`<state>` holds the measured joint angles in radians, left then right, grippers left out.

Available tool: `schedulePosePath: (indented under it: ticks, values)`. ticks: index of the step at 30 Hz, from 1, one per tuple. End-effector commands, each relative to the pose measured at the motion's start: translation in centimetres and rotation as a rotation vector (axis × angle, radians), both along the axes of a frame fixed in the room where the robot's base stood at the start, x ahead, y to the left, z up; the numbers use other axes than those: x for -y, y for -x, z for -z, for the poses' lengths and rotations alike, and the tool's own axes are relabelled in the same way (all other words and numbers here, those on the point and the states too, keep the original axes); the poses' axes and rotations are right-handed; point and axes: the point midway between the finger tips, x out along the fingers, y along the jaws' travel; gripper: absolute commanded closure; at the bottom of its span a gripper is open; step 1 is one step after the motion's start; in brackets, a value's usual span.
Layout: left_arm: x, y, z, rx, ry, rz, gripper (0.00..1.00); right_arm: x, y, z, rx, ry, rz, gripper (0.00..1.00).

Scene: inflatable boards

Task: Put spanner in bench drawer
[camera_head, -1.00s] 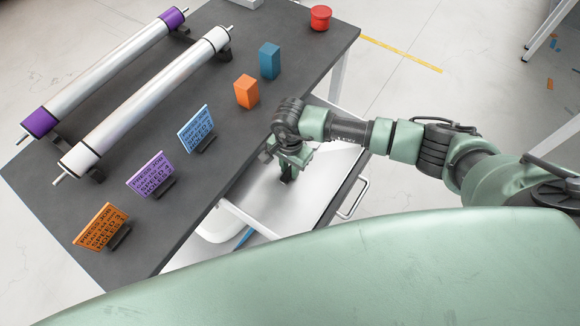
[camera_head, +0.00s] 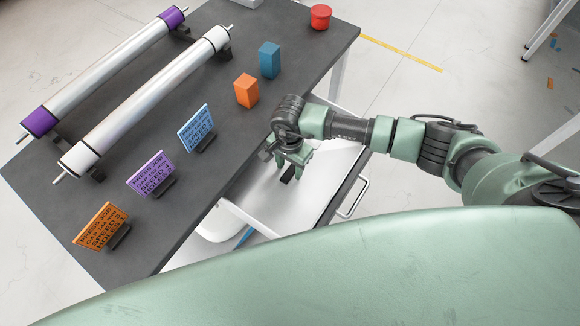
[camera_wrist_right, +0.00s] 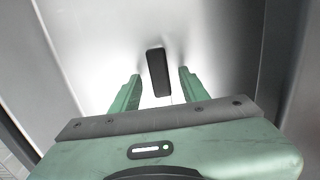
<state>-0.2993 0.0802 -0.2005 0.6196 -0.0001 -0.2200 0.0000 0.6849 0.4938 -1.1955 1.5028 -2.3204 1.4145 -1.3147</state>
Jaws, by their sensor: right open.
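The bench drawer (camera_head: 312,196) is pulled out from under the dark bench, its pale metal inside showing. A short black bar (camera_head: 288,174), which I take to be the spanner or its handle, is in the drawer area below my right gripper (camera_head: 291,165). In the right wrist view the black bar (camera_wrist_right: 158,72) shows between and beyond the open green fingertips (camera_wrist_right: 160,82), with a gap on both sides. I cannot tell whether it lies flat on the drawer floor. My right gripper is open over the drawer. My left gripper is not in view.
On the bench (camera_head: 225,110) stand two rollers, an orange block (camera_head: 246,91), a blue block (camera_head: 269,60), a red round container (camera_head: 320,17) and three sign cards (camera_head: 152,174). The drawer handle (camera_head: 355,198) sticks out at the drawer's right.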

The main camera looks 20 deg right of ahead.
Motion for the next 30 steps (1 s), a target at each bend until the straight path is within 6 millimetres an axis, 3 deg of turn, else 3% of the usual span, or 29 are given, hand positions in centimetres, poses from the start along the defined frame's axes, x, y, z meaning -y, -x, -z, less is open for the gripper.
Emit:
schedulePosePath:
  ticks: [9, 15, 21, 30]
  values:
    - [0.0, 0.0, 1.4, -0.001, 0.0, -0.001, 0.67, 0.1, -0.1, -6.6, 0.006, 0.001, -0.003, 0.55]
    - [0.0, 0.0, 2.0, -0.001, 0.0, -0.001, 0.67, 0.0, -0.1, -9.8, 0.003, 0.0, -0.001, 0.55]
    - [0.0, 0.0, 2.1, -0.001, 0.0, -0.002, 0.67, 0.1, 0.0, -11.1, 0.001, 0.001, -0.001, 0.55]
    - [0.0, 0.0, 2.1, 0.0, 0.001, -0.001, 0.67, 0.0, 0.0, -11.2, 0.0, 0.001, 0.0, 0.55]
